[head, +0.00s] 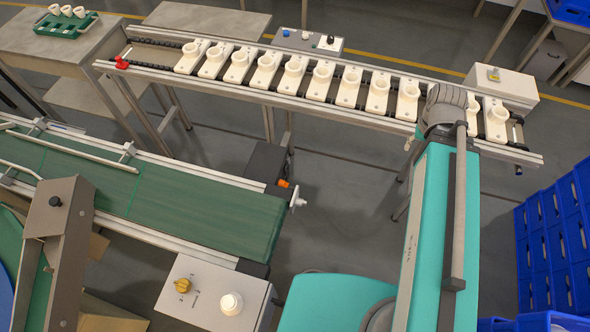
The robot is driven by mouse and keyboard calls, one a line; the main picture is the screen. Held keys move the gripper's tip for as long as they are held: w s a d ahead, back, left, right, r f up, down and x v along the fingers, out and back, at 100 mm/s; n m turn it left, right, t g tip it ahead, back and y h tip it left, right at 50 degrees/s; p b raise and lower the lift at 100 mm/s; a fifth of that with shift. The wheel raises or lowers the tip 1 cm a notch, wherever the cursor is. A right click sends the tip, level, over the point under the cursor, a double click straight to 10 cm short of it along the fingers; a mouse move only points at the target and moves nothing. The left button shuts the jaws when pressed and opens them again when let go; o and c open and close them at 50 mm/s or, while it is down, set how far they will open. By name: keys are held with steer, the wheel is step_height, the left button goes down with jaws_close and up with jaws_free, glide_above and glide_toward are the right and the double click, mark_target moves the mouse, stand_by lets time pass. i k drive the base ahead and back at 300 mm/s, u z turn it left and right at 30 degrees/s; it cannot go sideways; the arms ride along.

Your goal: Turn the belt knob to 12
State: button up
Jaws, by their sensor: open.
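A pale control box (210,310) stands at the near end of the green belt. It carries a yellow knob (183,285) with small marks around it, too small to read, and a round white knob or button (231,303). I cannot tell which setting the yellow knob points to. A second box (298,47) behind the far conveyor has a blue button and a dark knob (330,40). No label shows which is the belt knob. My gripper is not in view.
The green belt (180,195) has side rails and a bracket (55,225) at its near left. The far conveyor (210,84) carries several white sockets on plates. Blue crates (555,240) stack at the right. Open floor (340,190) lies between belt and far conveyor.

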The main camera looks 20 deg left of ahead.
mark_target(281, 183)
steer(key=u, duration=0.05)
steer(key=i, duration=0.9)
steer(key=u, duration=1.25)
